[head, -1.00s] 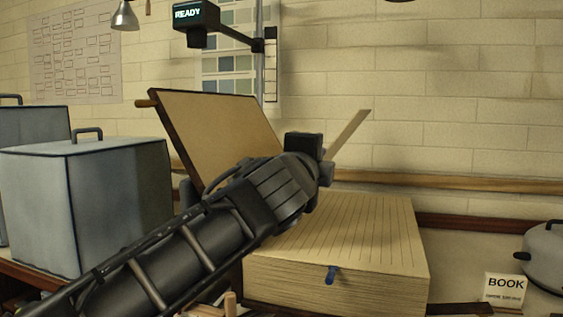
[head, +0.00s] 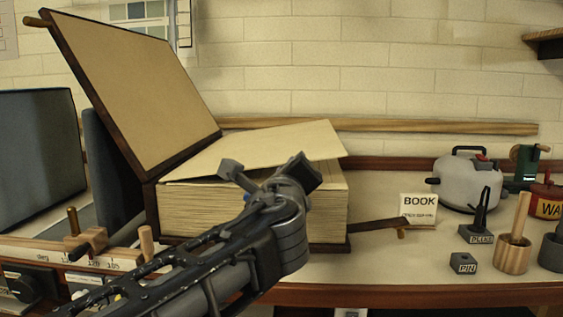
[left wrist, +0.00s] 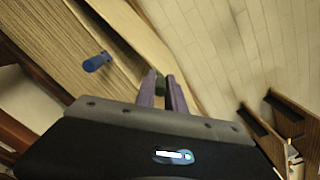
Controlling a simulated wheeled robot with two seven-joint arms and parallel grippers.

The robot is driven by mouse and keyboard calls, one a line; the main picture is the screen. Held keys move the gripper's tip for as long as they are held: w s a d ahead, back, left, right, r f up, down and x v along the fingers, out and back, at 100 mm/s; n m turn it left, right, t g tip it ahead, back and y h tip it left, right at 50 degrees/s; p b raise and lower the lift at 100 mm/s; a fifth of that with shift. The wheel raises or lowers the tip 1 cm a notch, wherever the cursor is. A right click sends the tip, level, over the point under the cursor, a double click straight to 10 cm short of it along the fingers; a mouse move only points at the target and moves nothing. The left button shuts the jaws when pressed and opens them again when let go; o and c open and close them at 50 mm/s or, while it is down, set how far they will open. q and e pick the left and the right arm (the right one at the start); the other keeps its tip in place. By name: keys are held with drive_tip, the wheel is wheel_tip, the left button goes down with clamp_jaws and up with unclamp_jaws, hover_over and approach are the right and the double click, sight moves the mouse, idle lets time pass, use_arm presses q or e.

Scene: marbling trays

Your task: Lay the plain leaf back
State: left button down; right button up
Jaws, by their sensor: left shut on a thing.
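The plain leaf (head: 262,148) is a cream sheet, tilted at a low slope over the page block (head: 190,213) of the open book. Its hinge side is by the raised cover (head: 135,90), and its free edge stands above the block at right. My left gripper (head: 268,180) is at the near edge of the leaf, shut on it; its fingertips are largely hidden in the head view. In the left wrist view the fingers (left wrist: 162,90) close on a small dark green piece, perhaps the leaf's tab. A blue tab (left wrist: 97,62) sticks out of the block. My right gripper is out of view.
A BOOK sign (head: 419,209) stands right of the book, near a grey lidded pot (head: 468,184). A PLUMB stand (head: 477,236), a PIN block (head: 463,264) and a wooden cup (head: 512,255) stand at right. The cover leans open at left.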

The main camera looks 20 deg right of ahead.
use_arm(q)
drive_tip(key=shift+f, duration=0.3)
drive_tip(key=c, duration=1.4)
unclamp_jaws()
drive_tip(key=shift+s, duration=0.1)
drive_tip(key=v, duration=0.7)
drive_tip(key=shift+s, duration=0.3)
